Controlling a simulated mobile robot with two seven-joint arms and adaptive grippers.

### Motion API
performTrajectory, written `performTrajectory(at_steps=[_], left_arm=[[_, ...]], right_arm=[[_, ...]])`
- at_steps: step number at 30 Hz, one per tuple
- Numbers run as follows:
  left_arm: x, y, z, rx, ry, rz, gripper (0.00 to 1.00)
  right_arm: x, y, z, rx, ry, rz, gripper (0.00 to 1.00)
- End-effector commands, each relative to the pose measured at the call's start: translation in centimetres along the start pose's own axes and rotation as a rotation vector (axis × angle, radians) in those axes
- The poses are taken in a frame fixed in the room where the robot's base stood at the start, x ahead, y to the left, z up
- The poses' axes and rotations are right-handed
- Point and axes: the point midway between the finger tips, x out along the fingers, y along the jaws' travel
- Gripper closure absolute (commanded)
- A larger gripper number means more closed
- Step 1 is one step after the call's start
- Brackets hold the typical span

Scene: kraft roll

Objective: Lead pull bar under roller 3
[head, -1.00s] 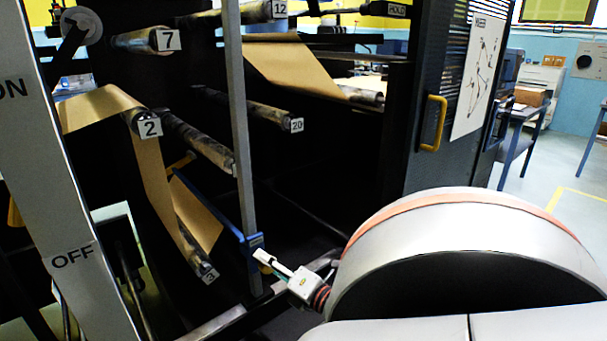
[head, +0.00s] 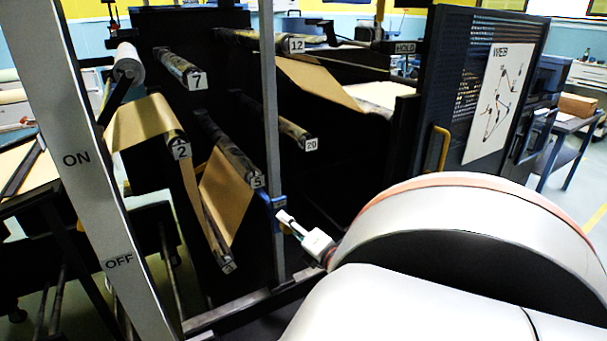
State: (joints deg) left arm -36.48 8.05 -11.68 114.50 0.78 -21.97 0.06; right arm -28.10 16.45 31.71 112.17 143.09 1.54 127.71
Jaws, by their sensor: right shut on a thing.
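Roller 3 (head: 212,237) hangs low in the dark frame, its small end label facing me. The brown kraft web (head: 187,190) comes over roller 2 (head: 180,148) and runs down to roller 3. A further stretch of web (head: 224,195) slopes up from roller 3 toward roller 5 (head: 232,160). The blue pull bar (head: 265,203) shows in a short piece at the right edge of this stretch; most of it is hidden. My right gripper (head: 281,214) is shut on the bar's near end, beside the grey upright. My left gripper is not in view.
A grey upright post (head: 269,100) stands close to my right gripper. A low rail (head: 240,308) crosses below it. Rollers 7 (head: 180,67), 12 and 20 (head: 285,123) sit higher. An ON/OFF panel (head: 85,170) stands at left, a dark cabinet (head: 470,90) at right.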

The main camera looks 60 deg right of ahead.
Motion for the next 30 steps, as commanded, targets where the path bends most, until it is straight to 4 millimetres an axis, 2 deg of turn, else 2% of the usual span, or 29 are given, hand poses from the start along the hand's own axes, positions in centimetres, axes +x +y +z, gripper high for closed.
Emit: performTrajectory(at_steps=[1,12,30], left_arm=[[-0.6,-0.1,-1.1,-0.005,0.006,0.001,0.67],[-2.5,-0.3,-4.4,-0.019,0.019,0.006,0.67],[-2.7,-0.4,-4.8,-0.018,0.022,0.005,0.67]], right_arm=[[0.0,1.3,1.0,0.001,-0.004,0.006,1.00],[-0.3,4.3,4.5,-0.001,-0.003,0.002,1.00],[-0.4,4.1,4.8,-0.001,-0.001,-0.001,1.00]])
